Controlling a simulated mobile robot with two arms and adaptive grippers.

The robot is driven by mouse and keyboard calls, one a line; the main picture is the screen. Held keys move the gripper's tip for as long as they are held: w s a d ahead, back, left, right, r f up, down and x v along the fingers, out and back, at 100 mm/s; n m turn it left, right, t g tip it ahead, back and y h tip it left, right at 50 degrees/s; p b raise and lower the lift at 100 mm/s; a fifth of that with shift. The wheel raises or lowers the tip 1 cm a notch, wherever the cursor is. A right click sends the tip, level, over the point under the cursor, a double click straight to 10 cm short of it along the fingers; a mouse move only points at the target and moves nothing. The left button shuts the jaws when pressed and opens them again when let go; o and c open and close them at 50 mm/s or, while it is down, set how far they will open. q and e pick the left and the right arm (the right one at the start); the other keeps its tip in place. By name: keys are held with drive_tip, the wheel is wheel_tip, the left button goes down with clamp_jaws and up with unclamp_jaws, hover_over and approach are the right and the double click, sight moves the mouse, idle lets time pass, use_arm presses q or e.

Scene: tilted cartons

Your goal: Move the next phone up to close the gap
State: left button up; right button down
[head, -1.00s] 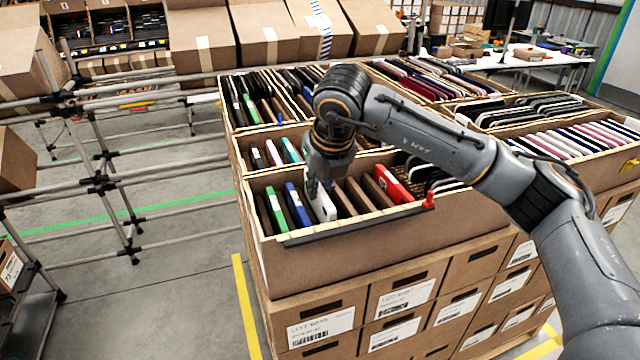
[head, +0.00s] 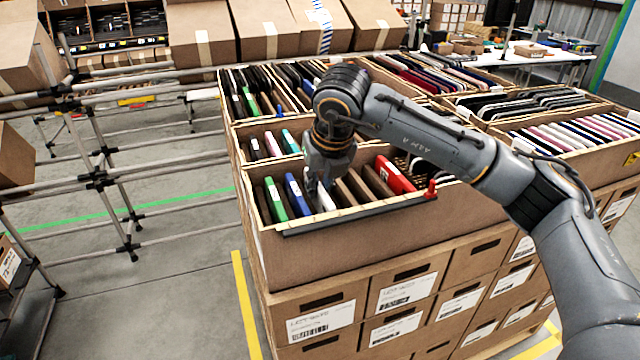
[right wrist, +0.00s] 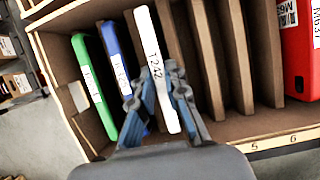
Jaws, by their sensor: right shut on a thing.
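My right gripper (head: 318,182) is shut on a white phone (head: 325,202), with one finger on each side of it. In the right wrist view my right gripper (right wrist: 158,102) holds the white phone (right wrist: 158,75), labelled 1242, upright and slightly tilted. To its left stand a blue phone (right wrist: 114,55), partly hidden by a finger, and a green phone (right wrist: 94,88). A red phone (right wrist: 302,45) stands further right, past several brown dividers (right wrist: 208,65) with empty slots between them. All are in the front row of the tilted carton (head: 345,226). My left gripper is not in view.
A red piece (head: 431,188) sits at the front rim's right end. Rows of other phones (head: 575,135) fill the cartons behind and to the right. Stacked labelled boxes (head: 405,290) are below. A pipe rack (head: 100,180) stands left, with open floor between.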

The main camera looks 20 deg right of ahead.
drive_tip(key=shift+f+b, duration=0.25)
drive_tip(key=shift+b, duration=0.15)
idle(0.6)
drive_tip(key=c, duration=1.3)
unclamp_jaws()
drive_tip(key=v, duration=1.2)
drive_tip(key=shift+r, duration=0.1)
wheel_tip(320, 180, up, 7)
drive_tip(key=p, duration=0.4)
drive_tip(key=shift+p, duration=0.35)
